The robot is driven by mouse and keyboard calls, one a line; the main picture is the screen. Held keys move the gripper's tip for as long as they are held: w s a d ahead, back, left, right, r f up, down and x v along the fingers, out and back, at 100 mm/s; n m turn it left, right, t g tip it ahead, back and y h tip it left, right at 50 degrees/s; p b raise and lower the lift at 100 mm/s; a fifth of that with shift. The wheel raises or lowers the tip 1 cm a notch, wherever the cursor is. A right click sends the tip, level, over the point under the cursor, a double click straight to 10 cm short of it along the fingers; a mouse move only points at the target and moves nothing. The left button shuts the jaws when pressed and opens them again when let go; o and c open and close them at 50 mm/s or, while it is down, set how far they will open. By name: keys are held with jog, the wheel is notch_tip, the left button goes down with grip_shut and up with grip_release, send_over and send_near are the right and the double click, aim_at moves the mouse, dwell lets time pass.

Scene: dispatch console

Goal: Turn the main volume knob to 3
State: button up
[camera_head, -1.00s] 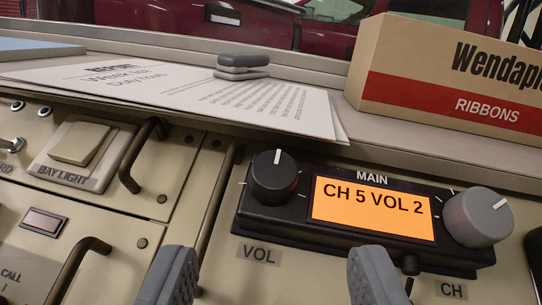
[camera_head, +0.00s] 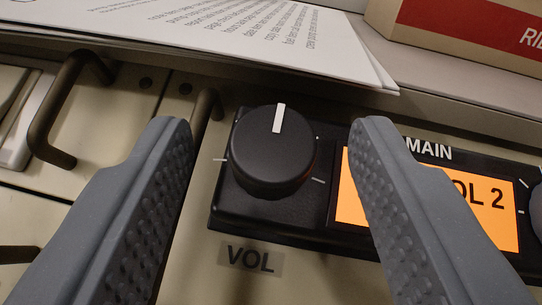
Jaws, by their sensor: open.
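The main volume knob (camera_head: 272,155) is black and round, with a white pointer line aimed up and slightly right. It sits at the left end of the black MAIN unit (camera_head: 224,226), above a VOL label (camera_head: 250,259). The orange display (camera_head: 480,215) is partly hidden by my right finger; "OL 2" shows on it. My gripper (camera_head: 272,140) is open and empty. Its two grey ribbed fingers stand left and right of the knob in the picture, with a visible gap on each side.
Dark bar handles (camera_head: 58,115) stand up from the beige panel at the left, one close to my left finger. White papers (camera_head: 230,40) lie on the ledge behind. A red-banded cardboard box (camera_head: 470,35) stands at the back right. The grey CH knob (camera_head: 536,215) shows at the right edge.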

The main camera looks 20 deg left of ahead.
jog(key=c, duration=1)
jog(key=shift+a, duration=0.3)
jog(key=shift+d+f, duration=0.1)
jog(key=shift+d, duration=0.15)
